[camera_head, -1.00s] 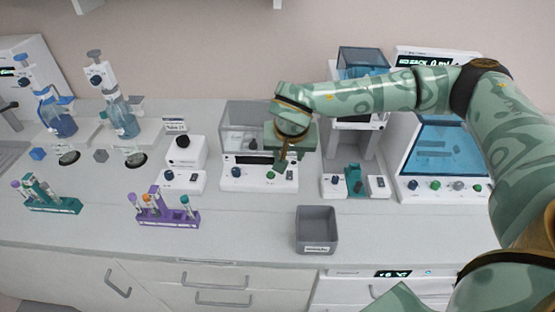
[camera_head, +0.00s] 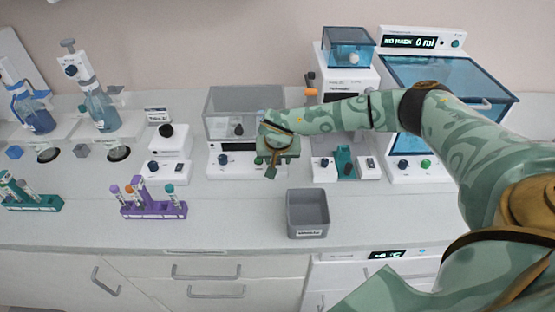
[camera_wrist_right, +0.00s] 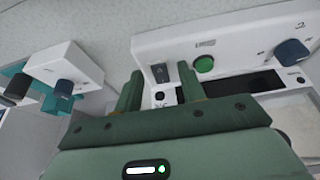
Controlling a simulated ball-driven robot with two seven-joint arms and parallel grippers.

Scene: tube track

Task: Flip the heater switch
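A white bench device with a clear grey cover (camera_head: 222,128) stands mid-counter. Its front panel (camera_wrist_right: 228,45) carries a small dark rocker switch (camera_wrist_right: 160,73), a green button (camera_wrist_right: 204,64) and a dark blue knob (camera_wrist_right: 291,52). I cannot read which device is the heater. My right gripper (camera_head: 271,172) is at the right end of this panel and hides the switch in the head view. In the right wrist view, the right gripper's fingers (camera_wrist_right: 161,90) are open and empty, and the switch shows in the gap between them. Contact cannot be told. My left gripper is not in view.
A smaller knobbed device (camera_head: 165,160) stands left, and a device with a teal part (camera_head: 344,160) stands close right. A grey bin (camera_head: 307,214) and a purple tube rack (camera_head: 152,208) are in front. A blue-windowed cabinet (camera_head: 440,85) stands at right. The front counter is mostly clear.

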